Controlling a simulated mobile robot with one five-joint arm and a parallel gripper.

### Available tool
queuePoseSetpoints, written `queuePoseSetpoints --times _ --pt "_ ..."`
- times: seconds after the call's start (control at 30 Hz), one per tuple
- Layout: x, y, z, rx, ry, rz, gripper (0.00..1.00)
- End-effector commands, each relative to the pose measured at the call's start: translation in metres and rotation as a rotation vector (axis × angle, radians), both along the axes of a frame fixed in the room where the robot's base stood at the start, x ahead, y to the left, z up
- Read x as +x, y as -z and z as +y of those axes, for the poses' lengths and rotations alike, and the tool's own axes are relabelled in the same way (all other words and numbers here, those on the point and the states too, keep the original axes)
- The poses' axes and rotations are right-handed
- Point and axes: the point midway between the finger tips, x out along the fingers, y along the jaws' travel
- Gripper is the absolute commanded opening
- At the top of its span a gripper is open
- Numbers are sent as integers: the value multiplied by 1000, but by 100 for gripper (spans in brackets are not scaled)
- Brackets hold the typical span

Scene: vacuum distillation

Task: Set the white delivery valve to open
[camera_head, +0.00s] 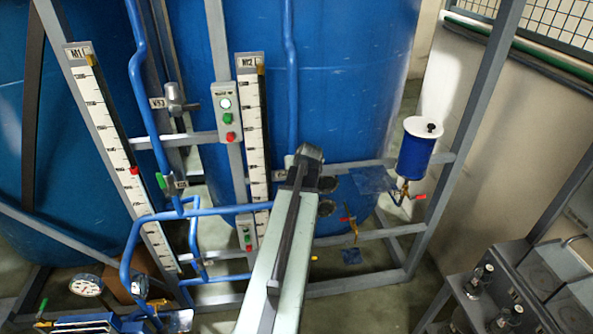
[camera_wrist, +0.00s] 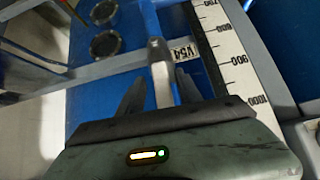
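In the wrist view a pale grey-white valve handle (camera_wrist: 160,72) stands beside a label reading V54 (camera_wrist: 180,50). The handle points down the picture, toward my gripper (camera_wrist: 160,92). The two dark fingers are spread, one on each side of the handle, with gaps visible; I see no clear contact. In the head view my arm reaches up to the blue pipework and my gripper (camera_head: 308,158) is near the M2 scale. There the arm's end hides the white handle.
The M2 scale (camera_head: 252,130) stands left of my arm, with a switch box (camera_head: 227,112) beside it. A blue canister (camera_head: 416,150) hangs at right. Frame bars (camera_head: 380,163) cross behind my arm.

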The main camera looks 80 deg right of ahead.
Motion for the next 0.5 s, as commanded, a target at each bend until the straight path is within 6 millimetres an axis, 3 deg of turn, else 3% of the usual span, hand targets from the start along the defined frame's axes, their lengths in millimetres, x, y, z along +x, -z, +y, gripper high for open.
queuePoseSetpoints --times 0.27,0.5 --pt "-2 -4 2 -2 1 2 42" --pt "-13 -34 27 -1 2 0 42"
